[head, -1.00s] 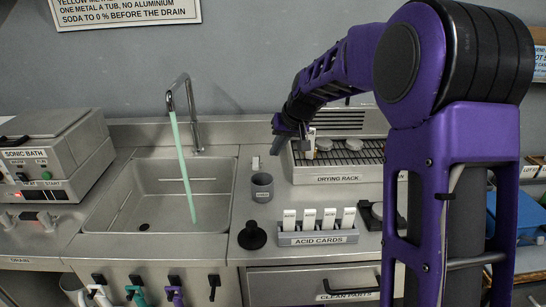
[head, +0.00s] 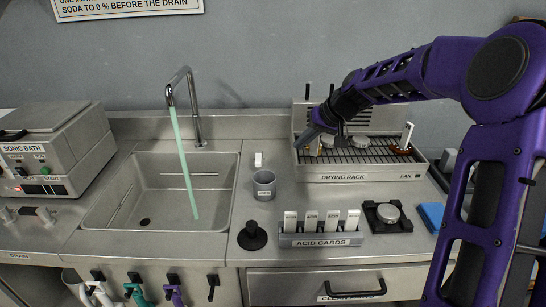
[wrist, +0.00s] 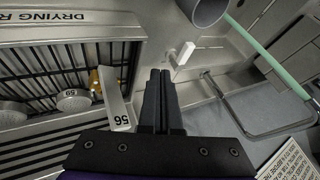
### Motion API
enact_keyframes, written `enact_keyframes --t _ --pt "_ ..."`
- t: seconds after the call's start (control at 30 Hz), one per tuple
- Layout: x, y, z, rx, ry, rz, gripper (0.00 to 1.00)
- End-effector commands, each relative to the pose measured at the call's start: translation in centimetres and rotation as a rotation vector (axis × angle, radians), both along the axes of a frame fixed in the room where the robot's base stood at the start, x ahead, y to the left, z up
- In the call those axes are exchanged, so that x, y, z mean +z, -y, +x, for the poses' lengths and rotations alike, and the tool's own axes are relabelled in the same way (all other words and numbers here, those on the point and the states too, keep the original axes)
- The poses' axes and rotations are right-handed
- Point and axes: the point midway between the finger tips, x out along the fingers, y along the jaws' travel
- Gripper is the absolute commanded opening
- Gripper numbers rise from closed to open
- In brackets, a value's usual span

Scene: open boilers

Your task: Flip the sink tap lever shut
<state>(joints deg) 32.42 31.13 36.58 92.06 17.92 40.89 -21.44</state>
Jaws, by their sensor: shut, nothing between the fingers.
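The sink tap (head: 197,110) is a chrome gooseneck at the back of the sink (head: 160,215). A pale green stream (head: 184,165) runs from its spout into the basin. A small white-tipped lever (head: 258,159) stands on the counter just right of the sink; it also shows in the wrist view (wrist: 184,54), a little beyond my fingertips. My gripper (head: 303,142) is shut and empty, right of the lever and over the drying rack's left end in the head view. In the wrist view its fingers (wrist: 160,76) are together and apart from the lever.
The drying rack (head: 370,176) with dark bars and round pieces is beside my gripper. A grey cup (head: 264,184) stands in front of the lever. A black knob (head: 252,236) and the acid cards holder (head: 320,240) are nearer the front. A sonic bath (head: 50,160) stands left.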

Motion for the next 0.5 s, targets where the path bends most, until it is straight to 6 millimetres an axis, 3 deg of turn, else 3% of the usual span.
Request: enact_keyframes --t 0.17,0.5 --pt "-1.3 -0.8 0.5 0.003 -0.003 0.002 0.00" --pt "-6.9 -4.1 3.1 0.003 -0.003 0.001 0.00"
